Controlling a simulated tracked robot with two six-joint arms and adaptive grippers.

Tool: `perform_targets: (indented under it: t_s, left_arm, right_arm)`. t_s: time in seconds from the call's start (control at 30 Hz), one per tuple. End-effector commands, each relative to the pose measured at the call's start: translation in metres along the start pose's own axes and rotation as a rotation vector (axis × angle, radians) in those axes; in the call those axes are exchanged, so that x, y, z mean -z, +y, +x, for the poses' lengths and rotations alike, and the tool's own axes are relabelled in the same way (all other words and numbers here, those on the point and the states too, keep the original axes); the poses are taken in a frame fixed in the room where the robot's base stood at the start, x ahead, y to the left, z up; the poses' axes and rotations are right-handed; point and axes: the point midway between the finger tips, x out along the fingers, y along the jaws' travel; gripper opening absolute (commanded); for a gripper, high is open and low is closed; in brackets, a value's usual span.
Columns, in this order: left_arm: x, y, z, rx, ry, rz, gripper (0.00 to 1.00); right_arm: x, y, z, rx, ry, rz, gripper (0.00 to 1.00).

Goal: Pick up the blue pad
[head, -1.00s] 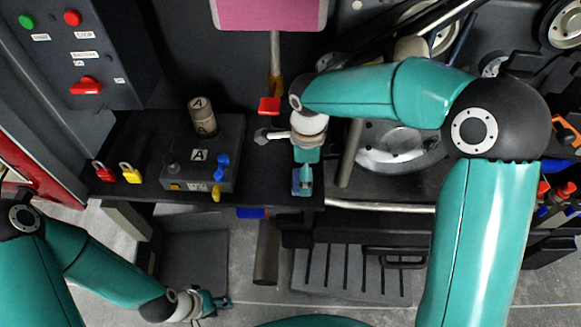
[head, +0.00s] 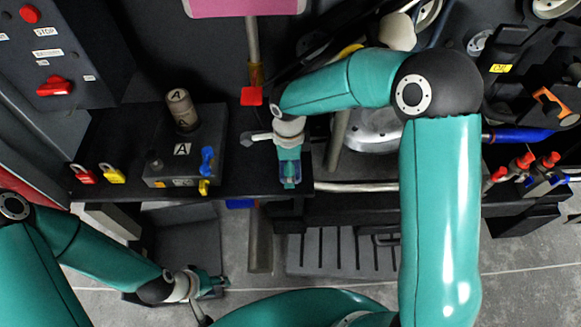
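A small blue piece (head: 240,203) shows under the front edge of the black bench, partly hidden by it; I cannot tell if it is the blue pad. My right gripper (head: 290,178) points down over the bench's front edge, right of the grey box. A bluish patch shows between or behind its fingers; I cannot tell whether it is held, nor whether the fingers are open. My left gripper (head: 218,284) is low, over the floor below the bench and apart from it. It holds nothing that I can see, and its finger opening is unclear.
The black bench (head: 112,142) carries a grey box (head: 205,165) marked A, a cylinder (head: 180,108), and red (head: 84,174) and yellow (head: 112,173) padlocks. A pink panel (head: 245,6) stands behind on a post. Red-topped valves (head: 524,161) are at right.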

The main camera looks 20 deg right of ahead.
Motion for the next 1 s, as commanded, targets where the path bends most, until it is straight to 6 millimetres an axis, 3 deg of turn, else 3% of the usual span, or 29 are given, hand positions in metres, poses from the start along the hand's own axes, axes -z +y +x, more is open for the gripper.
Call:
perform_targets:
  t_s: [0.23,0.5,0.57,1.0]
  left_arm:
    - [0.0001,0.0000,-0.0001,0.000,0.000,0.000,0.40]
    - [0.0001,0.0000,-0.0001,0.000,0.000,0.000,0.40]
    - [0.0001,0.0000,-0.0001,0.000,0.000,0.000,0.40]
    - [0.0001,-0.0005,0.0013,0.000,0.000,0.000,0.40]
  right_arm:
    - [-0.0003,0.0000,0.0018,0.000,0.000,-0.001,1.00]
    - [-0.0006,-0.0001,0.0016,0.001,0.000,-0.001,0.55]
    - [-0.0007,-0.0002,0.0015,0.001,0.000,-0.002,0.48]
    - [-0.0009,-0.0007,-0.0067,0.003,0.000,-0.002,0.48]
